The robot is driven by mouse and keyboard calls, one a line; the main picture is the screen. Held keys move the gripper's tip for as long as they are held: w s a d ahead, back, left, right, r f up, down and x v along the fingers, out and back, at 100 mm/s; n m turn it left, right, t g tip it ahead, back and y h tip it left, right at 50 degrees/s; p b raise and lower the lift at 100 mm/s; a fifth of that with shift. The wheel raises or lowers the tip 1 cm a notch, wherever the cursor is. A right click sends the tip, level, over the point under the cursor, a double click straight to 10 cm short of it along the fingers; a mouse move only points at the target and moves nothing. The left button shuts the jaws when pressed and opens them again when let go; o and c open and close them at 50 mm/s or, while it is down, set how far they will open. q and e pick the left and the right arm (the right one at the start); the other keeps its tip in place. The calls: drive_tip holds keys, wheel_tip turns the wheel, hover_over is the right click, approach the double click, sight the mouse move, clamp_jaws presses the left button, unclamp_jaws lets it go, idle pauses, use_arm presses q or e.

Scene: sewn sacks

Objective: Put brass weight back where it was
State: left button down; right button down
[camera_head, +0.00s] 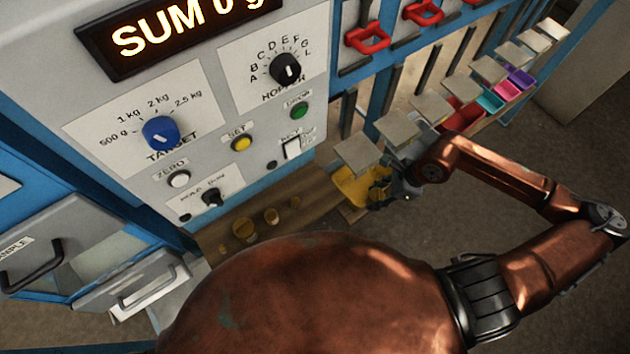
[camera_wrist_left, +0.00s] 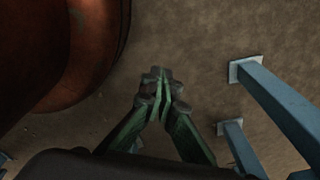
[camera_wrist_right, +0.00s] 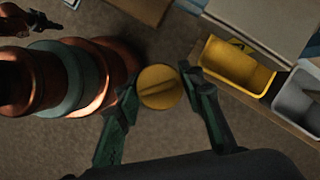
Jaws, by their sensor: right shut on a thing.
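In the right wrist view a round brass weight (camera_wrist_right: 160,87) with a grooved top sits between the two fingers of my right gripper (camera_wrist_right: 158,88), which is shut on it. In the head view my right gripper (camera_head: 385,187) is beside the yellow bin (camera_head: 352,186); I cannot make out the held weight clearly there.
The yellow bin also shows in the right wrist view (camera_wrist_right: 235,64), with a grey bin (camera_wrist_right: 297,98) beside it. A row of coloured bins runs right under tan plates (camera_head: 433,107). The panel display (camera_head: 170,30) reads SUM 0 g. An open drawer (camera_head: 135,280) stands at lower left.

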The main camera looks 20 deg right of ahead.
drive_tip(key=shift+w+m, duration=0.15)
drive_tip(key=shift+m, duration=0.35)
drive_tip(key=shift+w+a+r, duration=0.1)
drive_tip(key=shift+w+a, duration=0.1)
drive_tip(key=shift+a, duration=0.1)
drive_tip(key=w+a, duration=0.2)
drive_tip(key=a, duration=0.3)
drive_tip(key=w+a+p, duration=0.1)
drive_tip(key=w+a, duration=0.2)
drive_tip(key=a, duration=0.1)
drive_tip(key=w+a, duration=0.3)
drive_tip(key=a, duration=0.2)
drive_tip(key=shift+w+a, duration=0.25)
drive_tip(key=shift+a, duration=0.05)
drive_tip(key=shift+w+a+p, duration=0.1)
drive_tip(key=shift+a+p, duration=0.15)
drive_tip(key=shift+p, duration=0.05)
drive_tip(key=shift+d+f, duration=0.15)
drive_tip(key=shift+f, duration=0.65)
drive_tip(key=shift+f, duration=0.1)
drive_tip(key=c, duration=1.6)
unclamp_jaws()
